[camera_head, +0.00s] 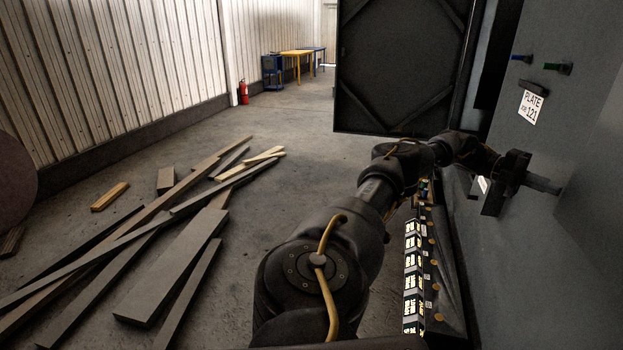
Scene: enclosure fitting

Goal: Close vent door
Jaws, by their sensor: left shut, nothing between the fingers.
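A large dark door panel (400,70) with diagonal braces stands swung out from the grey enclosure (560,150) at the upper middle; I take it for the vent door, and it is open. My left arm reaches up from the bottom middle and bends right, in front of the panel's lower edge. My left gripper (507,184) is shut and empty, close to the enclosure face, next to a short grey bar (543,184). I cannot tell whether they touch. My right gripper is not in view.
A row of labelled parts (411,275) runs along the enclosure's base, partly behind my arm. Loose planks (175,265) lie on the floor at left. A fire extinguisher (243,92) and a yellow table (296,54) stand far back.

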